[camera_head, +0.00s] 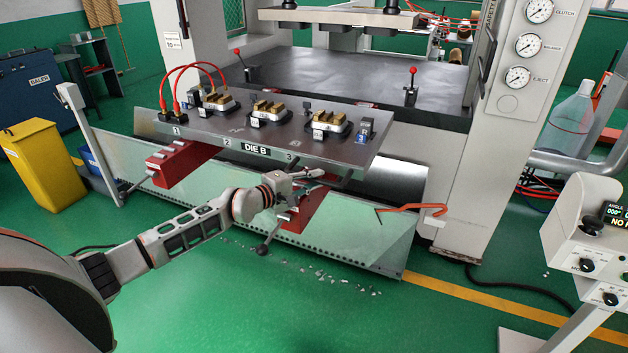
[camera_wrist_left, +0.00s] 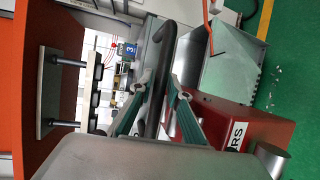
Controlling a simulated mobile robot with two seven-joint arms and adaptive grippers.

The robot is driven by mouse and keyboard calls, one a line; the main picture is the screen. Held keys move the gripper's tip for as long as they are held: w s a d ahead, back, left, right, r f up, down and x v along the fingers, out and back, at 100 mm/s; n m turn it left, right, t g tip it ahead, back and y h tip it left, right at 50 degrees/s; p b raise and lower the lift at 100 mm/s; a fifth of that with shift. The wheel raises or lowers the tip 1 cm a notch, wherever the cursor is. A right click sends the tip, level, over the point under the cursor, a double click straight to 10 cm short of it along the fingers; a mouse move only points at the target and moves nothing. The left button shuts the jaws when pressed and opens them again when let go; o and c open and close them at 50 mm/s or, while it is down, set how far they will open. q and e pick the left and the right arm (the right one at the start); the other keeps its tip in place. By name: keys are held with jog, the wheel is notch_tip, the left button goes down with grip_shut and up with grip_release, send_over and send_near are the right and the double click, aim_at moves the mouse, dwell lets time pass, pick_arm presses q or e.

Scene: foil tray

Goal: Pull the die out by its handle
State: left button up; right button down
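The die, a grey plate (camera_head: 205,136) labelled DIE B with several brass-coloured blocks on top, juts out in front of the press bed (camera_head: 330,76). Its dark curved handle (camera_wrist_left: 165,42) runs between my left gripper's fingertips in the left wrist view. My left gripper (camera_head: 318,176) is below the plate's front edge, near the number 3. The fingers (camera_wrist_left: 161,73) lie close on both sides of the handle and look shut on it, though the contact is partly hidden. My right gripper is not in view.
Red supports (camera_head: 185,160) with rods stick out under the die, one close to my left gripper. A pale green sloping panel (camera_head: 365,235) and a red hook-like rod (camera_head: 410,208) are below. Red cables (camera_head: 190,68) rise from the plate's left end.

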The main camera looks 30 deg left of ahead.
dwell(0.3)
pick_arm(q)
jog(key=v, duration=1.2)
dwell(0.4)
jog(key=s+d+f+m+g+y, duration=0.1)
jog(key=s+d+f+m+g, duration=0.1)
jog(key=s+d+f+m, duration=0.7)
jog(key=s+d+f+m+g+y, duration=0.1)
jog(key=s+d+f+m+g, duration=0.1)
jog(key=s+d+f+m, duration=0.8)
jog(key=s+d+f, duration=0.1)
jog(key=s+f, duration=0.7)
jog(key=shift+s+y, duration=0.25)
jog(key=shift+y, duration=0.05)
dwell(0.8)
